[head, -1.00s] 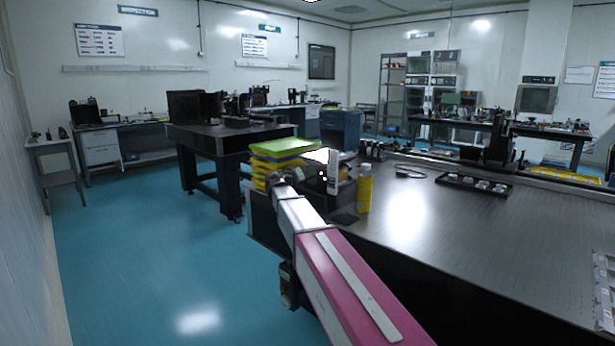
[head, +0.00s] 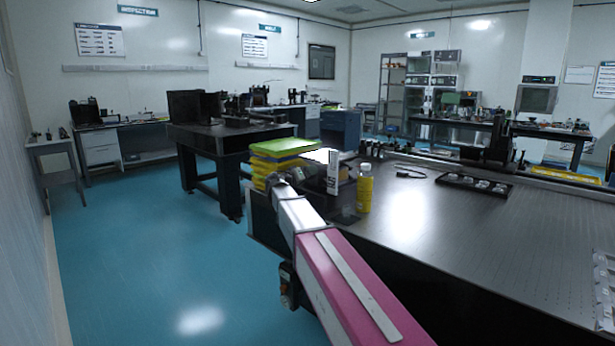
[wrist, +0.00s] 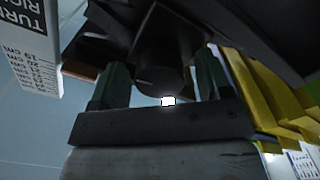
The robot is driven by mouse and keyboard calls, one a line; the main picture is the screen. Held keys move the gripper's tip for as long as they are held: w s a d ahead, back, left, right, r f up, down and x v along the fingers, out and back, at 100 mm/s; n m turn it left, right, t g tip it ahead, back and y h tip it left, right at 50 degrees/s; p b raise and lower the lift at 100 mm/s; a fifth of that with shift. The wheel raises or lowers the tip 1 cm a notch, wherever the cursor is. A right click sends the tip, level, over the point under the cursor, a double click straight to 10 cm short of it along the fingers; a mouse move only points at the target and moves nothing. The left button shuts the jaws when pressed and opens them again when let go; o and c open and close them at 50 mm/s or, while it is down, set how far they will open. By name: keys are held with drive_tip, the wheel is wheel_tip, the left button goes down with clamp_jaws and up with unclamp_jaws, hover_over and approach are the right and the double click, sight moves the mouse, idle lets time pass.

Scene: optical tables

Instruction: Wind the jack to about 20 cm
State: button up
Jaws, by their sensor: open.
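In the wrist view a dark round knob (wrist: 160,68) sits between the two green fingers of my gripper (wrist: 161,80), which are apart on either side of it. I cannot tell whether either finger touches the knob. The dark body of the jack (wrist: 105,20) shows above it, partly cut off. The card also stands at the table edge in the head view (head: 333,172). The jack's height is not clear there, as my arm and other items hide it.
A yellow bottle (head: 364,190) stands just right of the card. Stacked yellow and green trays (head: 283,150) are close by on the left. A black tray of small parts (head: 474,186) lies farther right on the broad tabletop (head: 440,235), whose middle is bare.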

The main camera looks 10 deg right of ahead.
drive_tip(key=v, duration=1)
drive_tip(key=shift+s+a, duration=0.2)
drive_tip(key=shift+a, duration=0.1)
